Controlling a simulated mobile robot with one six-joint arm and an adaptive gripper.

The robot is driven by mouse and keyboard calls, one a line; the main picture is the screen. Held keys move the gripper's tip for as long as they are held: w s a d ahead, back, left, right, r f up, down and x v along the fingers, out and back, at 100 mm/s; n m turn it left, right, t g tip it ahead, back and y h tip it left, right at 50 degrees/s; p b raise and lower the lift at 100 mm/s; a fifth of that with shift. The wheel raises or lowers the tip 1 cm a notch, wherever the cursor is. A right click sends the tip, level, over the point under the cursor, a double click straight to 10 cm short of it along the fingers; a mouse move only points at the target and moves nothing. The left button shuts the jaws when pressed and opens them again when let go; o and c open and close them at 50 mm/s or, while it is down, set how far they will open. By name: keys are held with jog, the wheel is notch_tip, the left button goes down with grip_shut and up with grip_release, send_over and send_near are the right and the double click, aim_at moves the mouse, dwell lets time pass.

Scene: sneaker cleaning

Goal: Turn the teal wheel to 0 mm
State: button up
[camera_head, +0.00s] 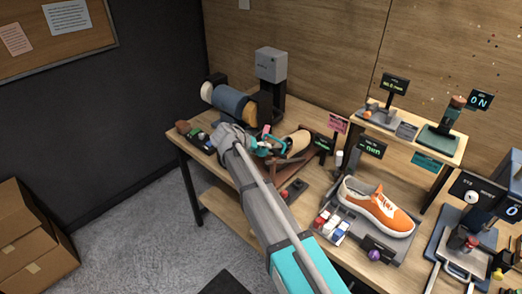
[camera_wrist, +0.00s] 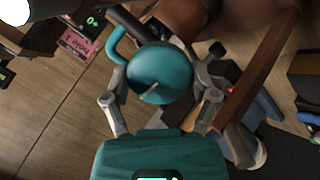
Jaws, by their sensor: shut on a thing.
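The teal wheel (camera_wrist: 160,73) is a round disc with a pale pointer-like mark on its face, in the middle of the wrist view. A curved teal piece (camera_wrist: 117,47) stands out at its upper left. My gripper (camera_wrist: 163,82) has one finger on each side of the wheel and is shut on it. In the head view, teal parts of the wheel (camera_head: 268,148) show at the end of my arm, partly covered by it. A small black display (camera_wrist: 93,21) with green characters shows at the wrist view's upper left; its full reading is unclear.
An orange sneaker (camera_head: 375,205) lies on a grey stand right of my arm. A blue roller machine (camera_head: 228,101) stands behind. A raised wooden shelf (camera_head: 432,140) holds small devices at the right. Brown boxes (camera_head: 35,240) stand on the floor at left.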

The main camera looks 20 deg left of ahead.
dwell(0.4)
jog(key=o, duration=1)
jog(key=shift+m, duration=0.3)
